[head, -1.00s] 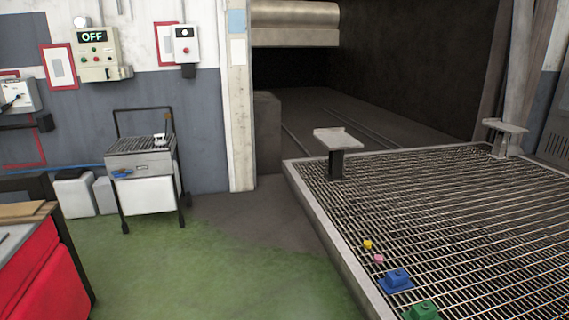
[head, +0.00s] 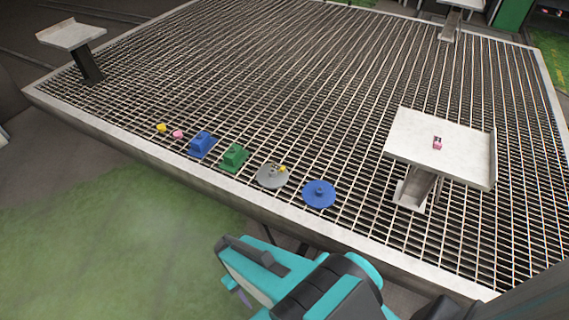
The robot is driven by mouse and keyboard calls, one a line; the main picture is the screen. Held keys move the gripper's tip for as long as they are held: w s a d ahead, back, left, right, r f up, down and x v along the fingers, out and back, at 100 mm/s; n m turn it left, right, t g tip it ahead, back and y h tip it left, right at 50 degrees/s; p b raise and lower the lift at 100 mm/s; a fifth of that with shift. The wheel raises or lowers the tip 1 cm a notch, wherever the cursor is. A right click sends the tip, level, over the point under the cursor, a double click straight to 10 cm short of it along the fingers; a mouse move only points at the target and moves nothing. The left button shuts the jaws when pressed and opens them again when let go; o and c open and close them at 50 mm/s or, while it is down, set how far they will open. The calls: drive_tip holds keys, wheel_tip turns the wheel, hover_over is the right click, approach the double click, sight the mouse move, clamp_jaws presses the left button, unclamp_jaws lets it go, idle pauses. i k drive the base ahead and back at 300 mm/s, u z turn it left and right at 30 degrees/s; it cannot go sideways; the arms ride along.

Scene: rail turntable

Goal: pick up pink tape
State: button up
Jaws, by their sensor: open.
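A small pink item (head: 178,134) lies on the metal grating near its front left edge, beside a small yellow item (head: 161,128). A second small pink item with a dark part (head: 437,142) rests on the white stand top (head: 415,125) at the right. Both are too small to tell which one is the tape. My teal and black arm shows at the bottom middle, outside the grating's front edge and well apart from both pink items. The fingertips of my gripper cannot be made out.
Another white stand (head: 72,36) is far left. Green floor (head: 110,230) is clear.

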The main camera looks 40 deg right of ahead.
sight(436, 143)
drive_tip(key=z, duration=5.05)
drive_tip(key=i, duration=0.15)
drive_tip(key=u, duration=2.55)
